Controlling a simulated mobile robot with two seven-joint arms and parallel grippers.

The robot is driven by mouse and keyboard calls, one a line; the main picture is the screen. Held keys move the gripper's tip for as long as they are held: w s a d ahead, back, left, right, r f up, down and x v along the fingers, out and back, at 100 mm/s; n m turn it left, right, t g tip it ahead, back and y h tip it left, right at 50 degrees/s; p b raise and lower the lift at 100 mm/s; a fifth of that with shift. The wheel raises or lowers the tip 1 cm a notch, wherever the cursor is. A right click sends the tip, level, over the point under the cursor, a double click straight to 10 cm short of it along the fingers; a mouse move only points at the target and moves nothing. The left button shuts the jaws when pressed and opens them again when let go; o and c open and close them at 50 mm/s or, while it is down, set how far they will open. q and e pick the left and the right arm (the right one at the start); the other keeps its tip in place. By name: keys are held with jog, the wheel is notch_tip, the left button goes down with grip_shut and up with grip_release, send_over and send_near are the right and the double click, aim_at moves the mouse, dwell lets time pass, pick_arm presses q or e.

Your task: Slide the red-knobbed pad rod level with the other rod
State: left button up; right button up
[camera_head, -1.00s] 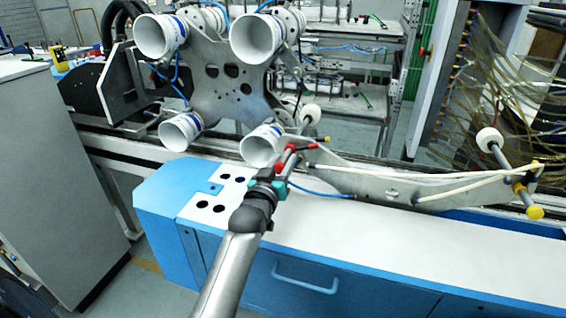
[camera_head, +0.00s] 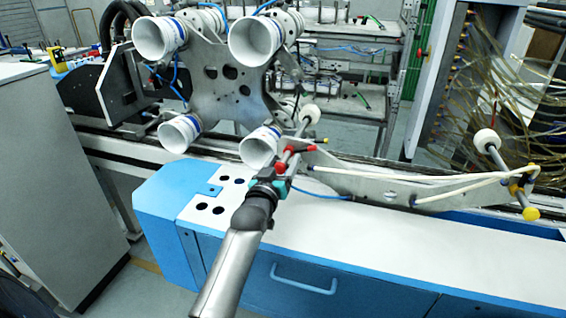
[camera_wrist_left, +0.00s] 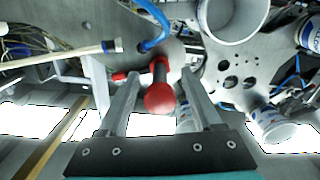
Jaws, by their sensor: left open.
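The red-knobbed rod has a white pad (camera_head: 309,113) at its far end and passes through a red clamp on the left end of the grey bracket. Its red knob (camera_wrist_left: 160,98) shows in the left wrist view, between my open fingers with gaps on both sides. My left gripper (camera_head: 279,172) is at the knob end of this rod in the head view; the arm partly hides it. The other rod, at the bracket's right end, has a white pad (camera_head: 487,140) and a yellow knob (camera_head: 530,213). My right gripper is not in view.
The grey bracket (camera_head: 390,190) carries white hoses and a blue tube above the white-topped blue cabinet (camera_head: 400,235). White suction cups (camera_head: 257,146) on a grey plate stand close behind and left of my gripper. The cabinet top to the right is clear.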

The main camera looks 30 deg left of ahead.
pick_arm(q)
jog(key=shift+s+d, duration=0.15)
jog(key=shift+s, duration=0.4)
jog(key=p+v, duration=0.2)
jog(key=v, duration=1.2)
jog(key=shift+p, duration=0.4)
